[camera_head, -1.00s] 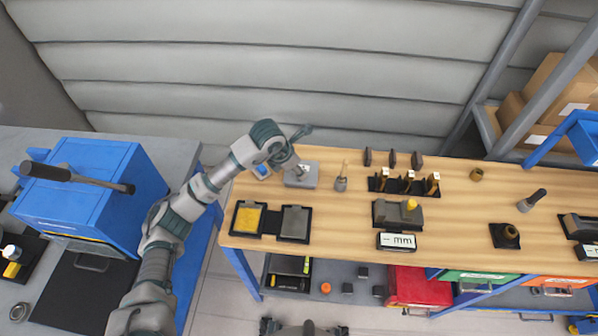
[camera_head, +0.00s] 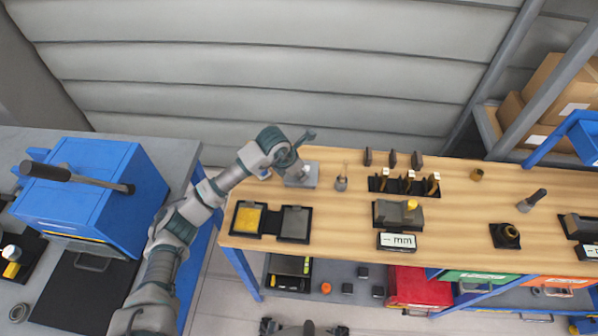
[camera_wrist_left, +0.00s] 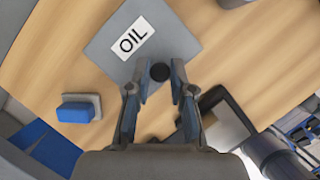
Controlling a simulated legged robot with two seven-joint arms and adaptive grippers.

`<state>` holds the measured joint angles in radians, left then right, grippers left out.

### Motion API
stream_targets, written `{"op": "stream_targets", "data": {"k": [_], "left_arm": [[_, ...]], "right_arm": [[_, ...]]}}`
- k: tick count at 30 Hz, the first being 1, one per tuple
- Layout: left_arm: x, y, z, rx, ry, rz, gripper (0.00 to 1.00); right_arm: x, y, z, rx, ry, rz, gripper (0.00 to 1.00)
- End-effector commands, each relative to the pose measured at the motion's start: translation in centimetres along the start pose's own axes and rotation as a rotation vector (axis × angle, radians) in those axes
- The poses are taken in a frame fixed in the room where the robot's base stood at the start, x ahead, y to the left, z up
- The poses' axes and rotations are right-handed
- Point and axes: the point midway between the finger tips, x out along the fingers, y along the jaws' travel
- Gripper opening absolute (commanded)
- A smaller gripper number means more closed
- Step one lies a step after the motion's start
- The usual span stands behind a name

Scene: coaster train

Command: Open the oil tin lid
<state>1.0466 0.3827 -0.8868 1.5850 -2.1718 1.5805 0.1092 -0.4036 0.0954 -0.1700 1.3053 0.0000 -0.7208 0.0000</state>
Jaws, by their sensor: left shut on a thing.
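The oil tin (camera_head: 306,180) is a grey, flat-topped box at the back left of the wooden bench. In the left wrist view its grey top (camera_wrist_left: 108,45) carries a white OIL label (camera_wrist_left: 132,38) and a small round black knob (camera_wrist_left: 160,72). My left gripper (camera_wrist_left: 163,80) is at the tin's near corner in that view, its two fingers on either side of the knob and shut on it. In the head view the left wrist hides part of the tin's top. The lid's seam is too small to make out.
A blue-topped block (camera_wrist_left: 76,110) sits beside the tin. A double tray with a yellow pad (camera_head: 249,220) lies in front. A brush-like tool in a round holder (camera_head: 341,183) stands just right of the tin. A blue cabinet (camera_head: 95,190) stands left.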

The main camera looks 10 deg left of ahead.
Motion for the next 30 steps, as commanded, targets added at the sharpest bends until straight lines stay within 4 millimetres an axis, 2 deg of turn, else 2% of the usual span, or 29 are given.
{"op": "stream_targets", "data": {"k": [5,15,18,23,30], "left_arm": [[-0.3,0.2,0.2,-0.008,0.014,-0.011,0.00],[-1.6,1.0,1.7,-0.060,0.145,-0.131,0.00],[-1.9,1.4,2.1,-0.079,0.195,-0.177,0.00],[-2.0,1.7,2.6,-0.100,0.248,-0.227,0.00],[-2.1,2.1,3.1,-0.121,0.301,-0.278,0.00]], "right_arm": [[-0.1,0.0,0.1,0.000,0.005,0.000,0.40],[1.6,-0.2,4.0,-0.006,-0.020,-0.003,0.40],[1.9,-0.2,4.4,-0.007,-0.020,-0.002,0.40],[1.9,-0.2,4.1,-0.006,-0.016,-0.002,0.40],[1.2,-0.1,1.9,-0.003,-0.005,-0.001,0.40]]}}
